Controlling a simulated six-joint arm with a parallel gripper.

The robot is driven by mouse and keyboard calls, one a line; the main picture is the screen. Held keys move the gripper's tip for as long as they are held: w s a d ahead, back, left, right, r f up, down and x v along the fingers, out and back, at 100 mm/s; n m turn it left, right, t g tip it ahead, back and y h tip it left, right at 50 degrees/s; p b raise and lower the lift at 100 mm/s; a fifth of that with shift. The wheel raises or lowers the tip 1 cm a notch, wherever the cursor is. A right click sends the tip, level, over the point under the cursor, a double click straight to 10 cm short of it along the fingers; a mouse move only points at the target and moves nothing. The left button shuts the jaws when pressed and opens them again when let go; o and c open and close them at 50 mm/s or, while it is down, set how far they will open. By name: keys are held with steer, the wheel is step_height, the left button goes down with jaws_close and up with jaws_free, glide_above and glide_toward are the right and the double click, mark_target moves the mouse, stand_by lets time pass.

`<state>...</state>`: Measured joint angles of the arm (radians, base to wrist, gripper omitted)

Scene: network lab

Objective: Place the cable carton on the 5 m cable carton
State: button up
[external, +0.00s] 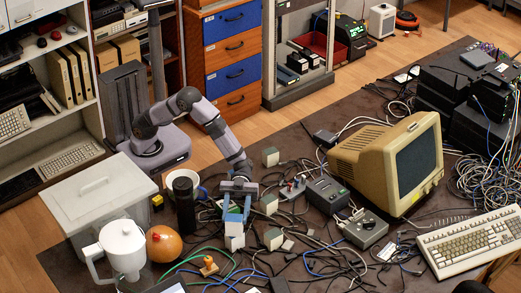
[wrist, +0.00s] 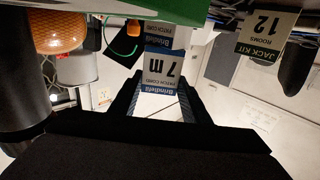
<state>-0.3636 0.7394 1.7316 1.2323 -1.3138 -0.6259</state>
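A white and blue cable carton marked "7 m patch cord" (wrist: 163,75) sits between my fingertips in the wrist view. In the external view this carton (external: 234,227) hangs under my gripper (external: 237,207). My gripper points down and looks shut on the carton's sides. A second patch cord carton (wrist: 165,35) lies right beyond it in the wrist view, in line with it. It shows as a white block (external: 234,243) directly below the held carton in the external view. Its length mark is hidden. I cannot tell whether the two cartons touch.
A jack kit carton (wrist: 264,35) stands to one side; similar boxes (external: 273,238) (external: 268,204) stand right of my gripper. A black cylinder (external: 184,203), an orange ball-like thing (external: 163,244) and a white jug (external: 122,250) are left. Loose cables cover much of the table.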

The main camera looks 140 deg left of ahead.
steer(key=o, duration=0.4)
steer(key=s+a+r, duration=0.3)
steer(key=r, duration=0.4)
steer(key=shift+s+a+r, duration=0.15)
steer(key=shift+s+a, duration=0.1)
steer(key=shift+p, duration=0.3)
